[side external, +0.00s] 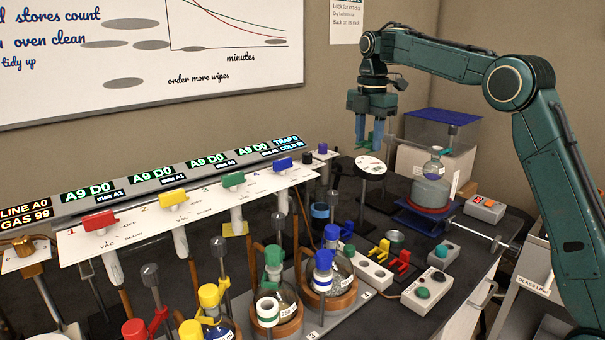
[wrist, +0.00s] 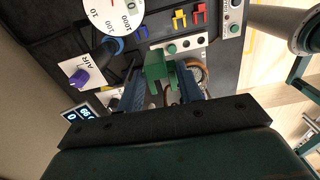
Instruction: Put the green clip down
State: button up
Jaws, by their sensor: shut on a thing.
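The green clip (wrist: 156,68) is held between the blue fingers of my gripper (wrist: 160,92) in the wrist view. A yellow clip (side external: 379,249), a red clip (side external: 401,262) and a blue clip (side external: 348,229) sit on the bench, apart from my gripper. The wrist view shows the yellow (wrist: 180,19), red (wrist: 201,14) and blue (wrist: 142,32) clips too.
The dial (side external: 370,167) stands below my gripper. A valve panel (side external: 150,222) with coloured handles lies to the left. Stoppered flasks (side external: 335,278) stand in front. A round flask (side external: 434,168) on a blue jack is at the right, near a button box (side external: 427,292).

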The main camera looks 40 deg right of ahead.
jog(key=s+a+f+m, duration=0.2)
jog(key=s+a+m, duration=0.15)
jog(key=a, duration=0.65)
jog(key=s+a+f+m, duration=0.2)
jog(key=a+m, duration=0.3)
jog(key=a, duration=0.6)
jog(key=s+a+f+m, duration=0.4)
jog(key=s+a+m, duration=0.5)
jog(key=s, duration=0.5)
jog(key=a, duration=0.2)
jog(key=shift+a+f, duration=0.15)
jog(key=shift+a, duration=0.2)
jog(key=shift+s, duration=0.1)
notch_tip(320, 180, down, 20)
jog(key=shift+r, duration=0.1)
jog(key=o, duration=1)
jog(key=shift+f, duration=0.2)
jog(key=shift+c, duration=0.2)
